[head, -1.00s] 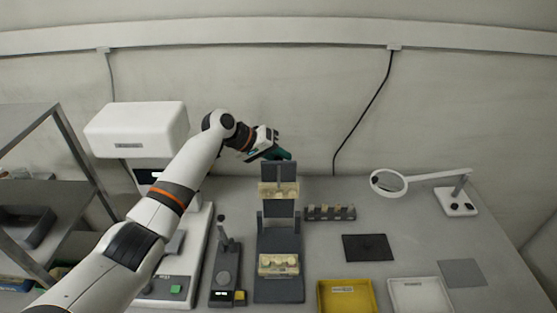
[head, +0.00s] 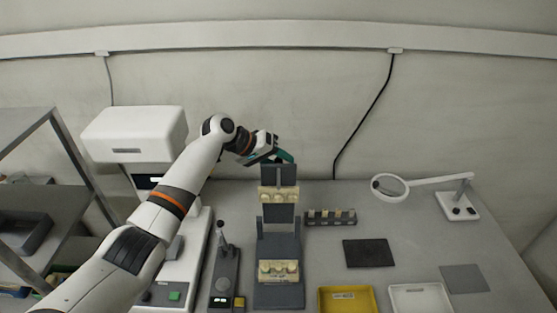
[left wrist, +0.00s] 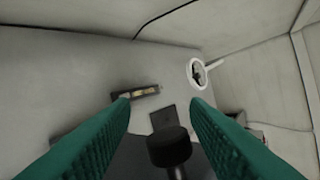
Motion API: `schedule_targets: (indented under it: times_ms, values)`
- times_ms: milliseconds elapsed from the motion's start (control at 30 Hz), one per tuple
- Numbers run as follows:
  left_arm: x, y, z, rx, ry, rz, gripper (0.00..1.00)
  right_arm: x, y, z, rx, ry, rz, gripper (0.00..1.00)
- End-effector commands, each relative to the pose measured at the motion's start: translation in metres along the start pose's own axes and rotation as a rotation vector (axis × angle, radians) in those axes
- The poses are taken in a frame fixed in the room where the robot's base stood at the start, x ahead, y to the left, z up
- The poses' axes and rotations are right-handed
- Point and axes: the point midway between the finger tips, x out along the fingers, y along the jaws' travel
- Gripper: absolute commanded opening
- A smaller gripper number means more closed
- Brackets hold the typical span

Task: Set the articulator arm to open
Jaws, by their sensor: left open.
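The articulator (head: 279,295) is a dark grey stand with a cream lower cast (head: 278,270) on its base. Its upper arm (head: 279,177) stands raised, with the cream upper cast (head: 278,195) facing forward, well apart from the lower one. My left gripper (head: 284,157) is at the top of this raised arm, on its far side. In the left wrist view, its green fingers (left wrist: 165,125) are spread, with a dark round knob (left wrist: 168,146) between them. Whether a finger touches the articulator is hidden. My right gripper is not in view.
A white machine (head: 135,132) and a small dark device (head: 225,275) stand left of the articulator. A small block rack (head: 331,218), dark mat (head: 368,253), yellow tray (head: 346,291), white tray (head: 420,287) and magnifier lamp (head: 390,187) lie right. The wall is behind.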

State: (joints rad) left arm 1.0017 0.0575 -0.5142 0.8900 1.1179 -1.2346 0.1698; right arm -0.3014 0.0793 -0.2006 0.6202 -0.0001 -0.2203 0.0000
Motion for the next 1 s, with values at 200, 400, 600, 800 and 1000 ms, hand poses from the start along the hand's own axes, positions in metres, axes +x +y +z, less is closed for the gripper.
schedule_targets:
  times_ms: [200, 400, 600, 800, 1000]
  values:
    - [-0.012, 0.001, 0.001, 0.002, -0.002, -0.002, 0.42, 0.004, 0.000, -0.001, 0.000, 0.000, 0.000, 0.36]
    - [-0.051, 0.003, 0.001, 0.003, -0.004, 0.000, 0.42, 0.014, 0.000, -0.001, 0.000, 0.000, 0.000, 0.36]
    - [-0.091, 0.003, 0.001, 0.002, -0.002, 0.001, 0.42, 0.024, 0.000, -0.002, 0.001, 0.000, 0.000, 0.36]
    - [-0.114, 0.002, 0.001, -0.001, 0.000, 0.000, 0.42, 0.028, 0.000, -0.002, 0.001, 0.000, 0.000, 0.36]
    - [-0.119, 0.001, 0.001, 0.000, 0.002, 0.000, 0.42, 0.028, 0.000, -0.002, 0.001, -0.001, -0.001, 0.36]
